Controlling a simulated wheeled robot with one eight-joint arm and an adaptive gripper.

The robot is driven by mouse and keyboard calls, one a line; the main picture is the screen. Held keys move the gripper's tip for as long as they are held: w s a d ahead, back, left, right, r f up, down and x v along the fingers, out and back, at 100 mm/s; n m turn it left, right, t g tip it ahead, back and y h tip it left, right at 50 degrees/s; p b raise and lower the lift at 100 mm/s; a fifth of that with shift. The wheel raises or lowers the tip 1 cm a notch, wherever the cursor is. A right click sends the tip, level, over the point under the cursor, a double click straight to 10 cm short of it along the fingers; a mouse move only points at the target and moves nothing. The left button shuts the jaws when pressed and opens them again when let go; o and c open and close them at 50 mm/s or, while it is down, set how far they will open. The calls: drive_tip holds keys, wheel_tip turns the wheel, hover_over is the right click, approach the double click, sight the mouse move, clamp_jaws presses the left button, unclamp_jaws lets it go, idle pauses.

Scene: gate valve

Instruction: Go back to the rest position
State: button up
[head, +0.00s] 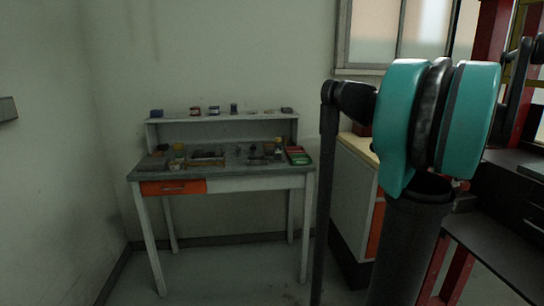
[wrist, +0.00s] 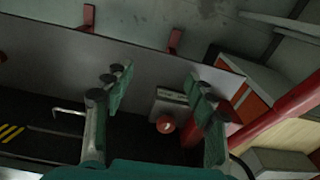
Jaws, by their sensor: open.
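My gripper (wrist: 160,86) shows in the wrist view with its two green fingers wide apart. It is open, with nothing held between the fingers. A small grey box (wrist: 170,103) with a round red knob (wrist: 166,125) appears in the gap between the fingers, beyond them; I cannot tell how far away it is. In the head view my teal and black arm stands folded at the right, and my gripper cannot be made out there. No gate valve can be clearly identified in either view.
A workbench (head: 225,183) with an orange drawer (head: 172,187) and small items stands by the wall in the head view. A cabinet (head: 352,205) is right of it, partly behind my arm. Red posts (head: 490,35) rise at far right. Floor (head: 225,275) before the workbench is clear.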

drive_tip(key=w+a+f+n+t, duration=0.1)
drive_tip(key=w+a+f+n, duration=0.35)
drive_tip(key=a+f, duration=0.6)
drive_tip(key=s+a+f+n+t, duration=0.1)
drive_tip(key=s+a+f+n, duration=0.5)
drive_tip(key=a+f, duration=0.4)
drive_tip(key=s+a+f+n+t, duration=0.1)
drive_tip(key=s+a+f+n, duration=0.4)
drive_tip(key=a+f, duration=0.6)
drive_tip(key=s+a, duration=0.1)
drive_tip(key=a, duration=0.2)
drive_tip(key=shift+f+n+t, duration=0.25)
drive_tip(key=shift+n+t, duration=0.1)
drive_tip(key=shift+t, duration=0.05)
